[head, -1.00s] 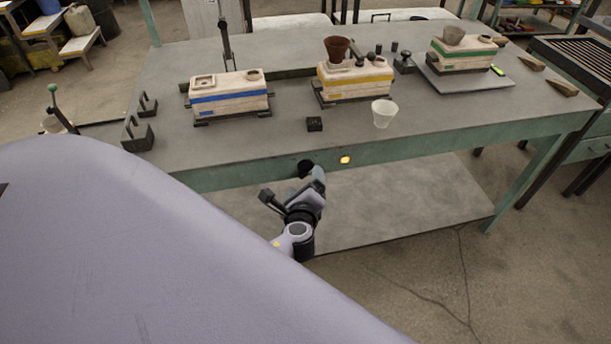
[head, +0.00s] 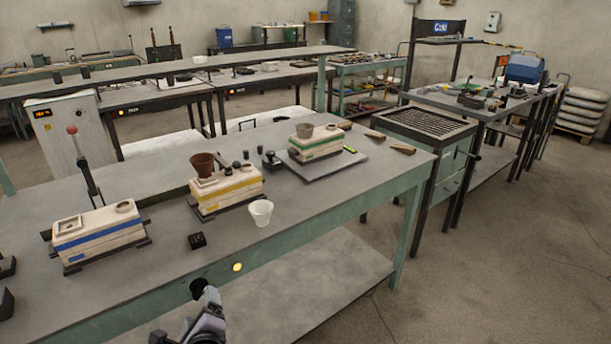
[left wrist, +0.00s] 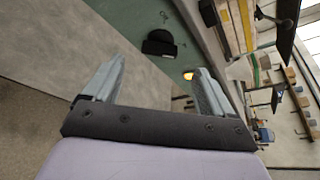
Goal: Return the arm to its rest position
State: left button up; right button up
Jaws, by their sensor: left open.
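My left gripper (head: 200,312) shows at the bottom of the head view, in front of the table's green front edge. In the left wrist view its two fingers (left wrist: 155,82) stand apart with nothing between them. Beyond the fingers, a black round fitting (left wrist: 160,42) and a lit orange button (left wrist: 188,76) show on the table front. My right gripper is not in view.
The grey table (head: 270,235) holds blue-striped (head: 100,235), yellow-striped (head: 225,190) and green-striped (head: 316,142) moulds, a brown pot (head: 203,164), a white cup (head: 261,212) and a small black block (head: 197,241). Open floor (head: 480,270) lies to the right.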

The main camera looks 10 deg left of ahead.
pick_arm(q)
jog(key=s+d+f+n+g+h, duration=0.1)
jog(key=s+d+f+n+h, duration=0.1)
jog(key=s+d+n+h, duration=0.3)
jog(key=s+d+f+n+h, duration=0.2)
jog(key=s+d+n+h, duration=0.3)
jog(key=s+d+n, duration=0.3)
jog(key=s+n, duration=0.4)
jog(key=s, duration=0.3)
jog(key=shift+f+n+g, duration=0.3)
jog(key=shift+f+g, duration=0.1)
